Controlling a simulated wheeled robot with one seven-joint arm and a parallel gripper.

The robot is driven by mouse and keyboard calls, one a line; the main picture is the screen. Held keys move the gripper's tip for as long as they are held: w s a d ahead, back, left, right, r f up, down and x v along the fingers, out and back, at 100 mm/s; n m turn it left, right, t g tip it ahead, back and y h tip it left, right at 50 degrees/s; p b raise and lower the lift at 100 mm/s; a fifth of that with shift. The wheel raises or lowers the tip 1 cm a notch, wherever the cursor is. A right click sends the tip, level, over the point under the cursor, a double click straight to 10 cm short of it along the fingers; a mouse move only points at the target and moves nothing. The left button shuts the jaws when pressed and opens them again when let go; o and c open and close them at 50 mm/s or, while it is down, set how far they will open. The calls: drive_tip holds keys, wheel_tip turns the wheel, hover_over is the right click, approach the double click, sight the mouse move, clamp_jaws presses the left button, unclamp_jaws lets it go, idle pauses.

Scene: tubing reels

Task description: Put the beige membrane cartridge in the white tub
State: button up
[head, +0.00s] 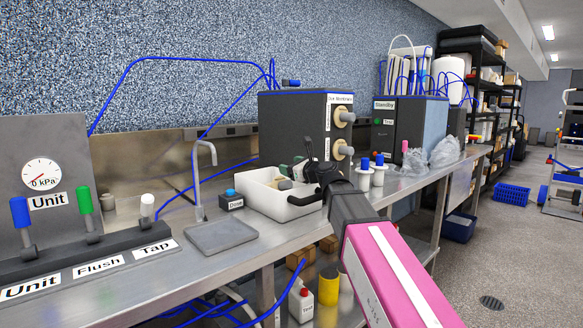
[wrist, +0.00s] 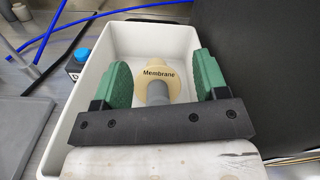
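The white tub (head: 262,201) stands on the steel bench, and its walls also show in the wrist view (wrist: 207,38). The beige membrane cartridge (wrist: 154,64), a round disc labelled "Membrane" with a grey stub, is inside the tub. It also shows as a beige patch in the head view (head: 285,184). My gripper (wrist: 162,72) is over the tub, its green fingers apart on either side of the cartridge. Narrow gaps show between the fingers and the disc. In the head view, my gripper (head: 293,168) partly hides the tub's far right part.
A dark machine (head: 290,125) with two beige round fittings stands behind the tub. A small box with a blue button (head: 231,199), a tap (head: 199,180) and a grey tray (head: 221,236) are to the left. Blue-capped bottles (head: 365,176) and plastic bags (head: 416,159) are to the right.

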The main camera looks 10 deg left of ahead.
drive_tip(key=v, duration=1)
drive_tip(key=shift+s+d, duration=0.25)
drive_tip(key=shift+d, duration=0.1)
